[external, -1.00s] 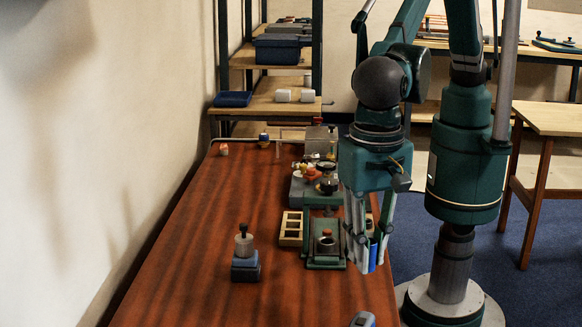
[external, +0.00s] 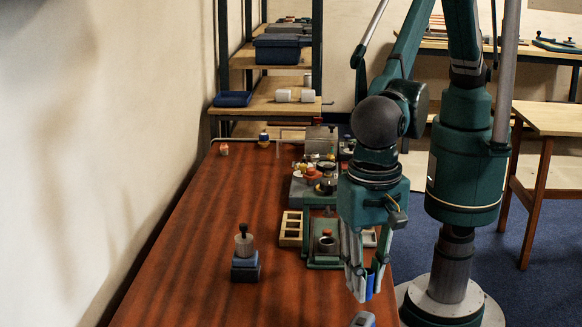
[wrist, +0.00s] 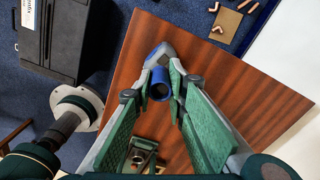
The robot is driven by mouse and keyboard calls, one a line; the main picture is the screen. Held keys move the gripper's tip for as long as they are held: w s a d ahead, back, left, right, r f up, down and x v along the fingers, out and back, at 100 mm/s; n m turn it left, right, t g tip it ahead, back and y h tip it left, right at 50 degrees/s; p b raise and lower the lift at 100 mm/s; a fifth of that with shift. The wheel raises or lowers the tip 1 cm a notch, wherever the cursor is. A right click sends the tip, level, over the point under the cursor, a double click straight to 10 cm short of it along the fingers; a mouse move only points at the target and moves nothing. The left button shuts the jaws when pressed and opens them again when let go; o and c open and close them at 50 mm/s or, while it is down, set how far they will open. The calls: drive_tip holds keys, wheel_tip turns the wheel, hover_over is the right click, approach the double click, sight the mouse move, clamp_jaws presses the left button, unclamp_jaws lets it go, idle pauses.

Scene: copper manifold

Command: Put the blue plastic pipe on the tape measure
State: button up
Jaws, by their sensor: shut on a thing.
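My gripper (external: 365,287) is shut on the blue plastic pipe (external: 370,284) near the table's right edge. In the wrist view, the blue pipe (wrist: 159,88) stands between the green finger pads of my gripper (wrist: 160,80), and I look into its open end. The tape measure (external: 363,320), grey and blue, is at the bottom edge of the external view, just below the fingertips and partly cut off. In the wrist view the tape measure (wrist: 160,52) shows just beyond the pipe, which partly hides it. I cannot tell the height of the gap between them.
A green fixture (external: 325,246) and a yellow slotted tray (external: 291,228) stand behind my gripper. A blue block with a metal weight (external: 244,250) stands to the left. The wooden table (external: 200,240) is clear around it. A board with copper fittings (wrist: 236,22) shows in the wrist view.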

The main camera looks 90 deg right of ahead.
sight(362, 319)
drive_tip(key=shift+f, duration=0.75)
drive_tip(key=shift+f+b, duration=0.3)
drive_tip(key=shift+f, duration=1.55)
drive_tip(key=shift+f, duration=0.2)
drive_tip(key=o, duration=0.7)
drive_tip(key=shift+r, duration=0.2)
wheel_tip(362, 319, up, 12)
drive_tip(key=shift+p, duration=0.9)
